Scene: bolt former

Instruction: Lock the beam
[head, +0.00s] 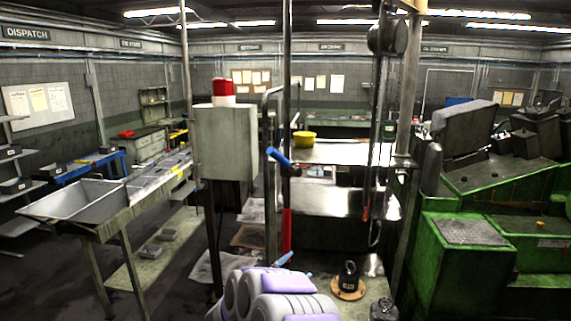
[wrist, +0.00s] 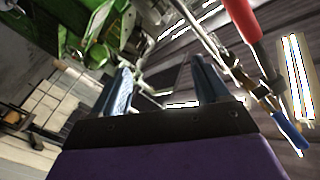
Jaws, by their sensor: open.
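My gripper (wrist: 161,66) is open and empty in the wrist view, its two blue-grey fingers apart. In the head view my folded grey and purple arm fills the bottom centre, and the jaws are not clear there. A lever with a blue grip (head: 278,158) sticks out from an upright post at the centre, above and apart from my arm. A red sleeve (head: 286,230) sits lower on the post. The wrist view shows a red bar (wrist: 241,22) and a blue grip (wrist: 290,133) at right, clear of the fingers. I cannot tell which part is the beam.
A grey box (head: 226,143) with a red top stands left of the post. A green machine (head: 459,265) blocks the right. A bench with a metal tray (head: 75,199) stands left. A black weight (head: 348,277) is near the front.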

